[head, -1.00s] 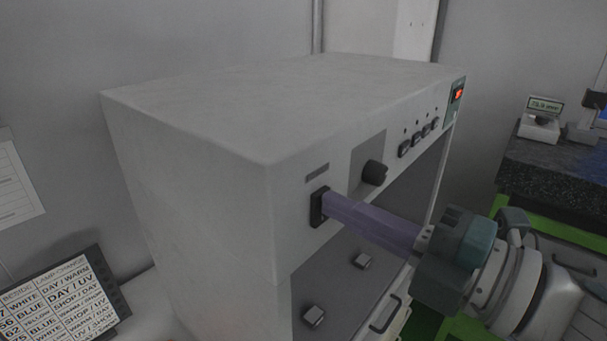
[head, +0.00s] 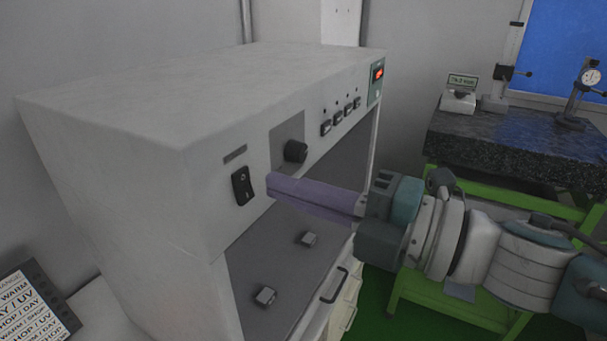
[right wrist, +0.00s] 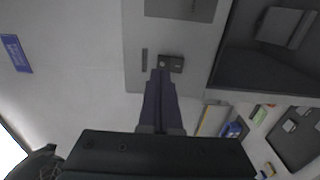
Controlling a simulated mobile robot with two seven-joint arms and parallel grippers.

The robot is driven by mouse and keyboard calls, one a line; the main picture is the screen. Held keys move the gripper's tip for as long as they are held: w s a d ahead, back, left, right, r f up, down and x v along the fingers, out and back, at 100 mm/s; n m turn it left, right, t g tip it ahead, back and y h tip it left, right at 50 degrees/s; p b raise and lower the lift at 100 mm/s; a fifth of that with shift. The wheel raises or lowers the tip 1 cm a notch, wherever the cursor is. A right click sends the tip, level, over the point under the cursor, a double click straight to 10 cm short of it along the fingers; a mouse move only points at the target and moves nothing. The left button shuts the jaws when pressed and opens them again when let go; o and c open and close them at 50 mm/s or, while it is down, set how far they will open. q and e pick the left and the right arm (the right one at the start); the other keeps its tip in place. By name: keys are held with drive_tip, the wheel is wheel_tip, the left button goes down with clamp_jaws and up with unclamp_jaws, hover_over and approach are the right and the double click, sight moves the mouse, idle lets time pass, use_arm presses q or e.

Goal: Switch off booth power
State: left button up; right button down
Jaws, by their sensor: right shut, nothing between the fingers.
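The grey light booth (head: 110,110) fills the left and middle of the head view. On its front panel is a black rocker switch (head: 242,186), below a small dark label plate. My right gripper (head: 270,184) is shut and empty, its purple fingers pointing at the panel. Its tips are just right of the switch in the head view and look slightly apart from it. In the right wrist view the fingertips (right wrist: 160,74) overlap the lower edge of the switch (right wrist: 171,63). My left gripper is not in view.
A lamp chart (head: 32,304) stands at the lower left. A dark granite table (head: 500,145) with gauges stands at the right.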

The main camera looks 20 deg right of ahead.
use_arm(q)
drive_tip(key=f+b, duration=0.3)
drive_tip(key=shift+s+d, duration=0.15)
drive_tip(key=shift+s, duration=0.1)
use_arm(e)
drive_tip(key=v, duration=1)
drive_tip(key=shift+s+d+r, duration=0.25)
drive_tip(key=shift+s+d, duration=0.05)
